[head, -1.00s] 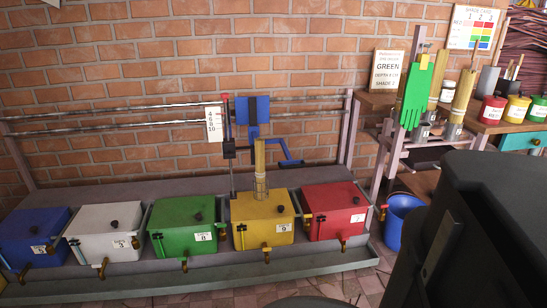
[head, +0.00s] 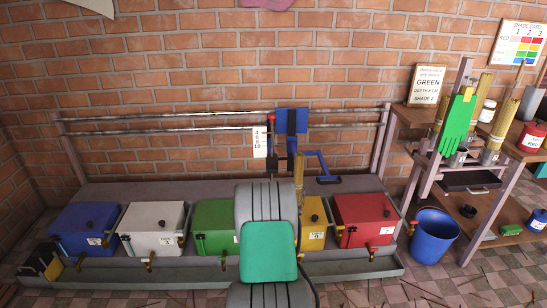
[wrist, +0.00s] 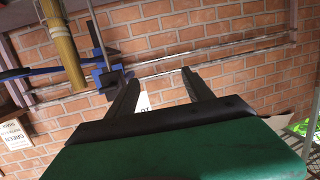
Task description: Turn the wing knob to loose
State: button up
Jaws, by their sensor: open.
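A blue carriage (head: 291,122) hangs on the two metal rails. Beside it, to its left, stand a dark post with a red top (head: 271,118) and a white depth card (head: 260,142). I cannot make out the wing knob for certain in either view. A bundle of sticks (head: 298,172) is below the carriage, partly hidden by my arm. In the wrist view, my gripper (wrist: 160,76) has its two dark fingers spread with nothing between them. The depth card (wrist: 143,102) shows behind them, and the blue carriage (wrist: 106,78) and stick bundle (wrist: 62,45) lie to the left.
Blue (head: 84,228), white (head: 152,227), green (head: 214,225), yellow (head: 314,226) and red (head: 364,220) vats stand in a row on the bench. My arm covers part of the green and yellow ones. A blue bucket (head: 434,236) and a shelf with a green glove (head: 459,122) are at right.

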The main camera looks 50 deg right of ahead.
aim_at(273, 172)
jog(key=s+d+m+h, duration=0.2)
jog(key=s+d+h, duration=0.2)
jog(key=s+d, duration=0.35)
jog(key=x, duration=0.8)
jog(key=shift+w+r+b, duration=0.1)
jog(key=shift+w+b, duration=0.1)
jog(key=shift+b, duration=0.15)
jog(key=shift+c, duration=0.4)
grip_shut()
